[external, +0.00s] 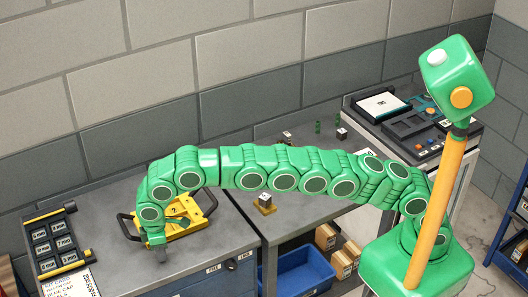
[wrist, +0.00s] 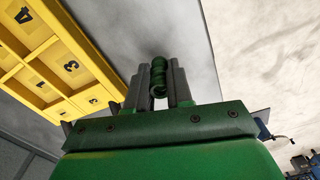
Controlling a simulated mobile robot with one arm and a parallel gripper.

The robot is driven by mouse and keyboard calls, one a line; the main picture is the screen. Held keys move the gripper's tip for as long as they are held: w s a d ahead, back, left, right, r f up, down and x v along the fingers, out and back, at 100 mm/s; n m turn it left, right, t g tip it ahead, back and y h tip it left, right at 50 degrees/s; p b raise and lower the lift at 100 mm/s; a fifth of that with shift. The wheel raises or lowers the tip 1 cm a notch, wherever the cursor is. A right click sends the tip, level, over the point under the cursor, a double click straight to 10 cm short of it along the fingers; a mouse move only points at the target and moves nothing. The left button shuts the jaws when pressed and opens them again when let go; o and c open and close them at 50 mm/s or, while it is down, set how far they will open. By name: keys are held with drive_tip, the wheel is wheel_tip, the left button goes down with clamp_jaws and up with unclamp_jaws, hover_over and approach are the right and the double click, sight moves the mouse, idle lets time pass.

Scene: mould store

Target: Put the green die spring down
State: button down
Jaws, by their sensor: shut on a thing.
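The green die spring (wrist: 158,77) is held between the two grey fingers of my gripper (wrist: 159,88) in the wrist view. My gripper (external: 157,243) is shut on it. In the external view the gripper points down low over the grey bench (external: 195,258), at the left front of the yellow tray; I cannot make out the spring there, nor whether it touches the bench. The yellow tray (external: 204,222) has numbered compartments and dark handles. It also shows at the left in the wrist view (wrist: 82,46), beside the gripper, not under it.
A black rack (external: 71,265) with labelled slots and a written sheet (external: 70,285) lie at the bench's left. A small block on a yellow base (external: 265,203) stands on the second bench. A blue bin (external: 303,272) is below. Bare bench surrounds the gripper's front and right.

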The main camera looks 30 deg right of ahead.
drive_tip(key=shift+f, duration=0.4)
drive_tip(key=shift+f, duration=0.15)
drive_tip(key=c, duration=1)
unclamp_jaws()
wheel_tip(320, 180, up, 7)
drive_tip(key=shift+d+r, duration=0.1)
drive_tip(key=shift+r, duration=0.3)
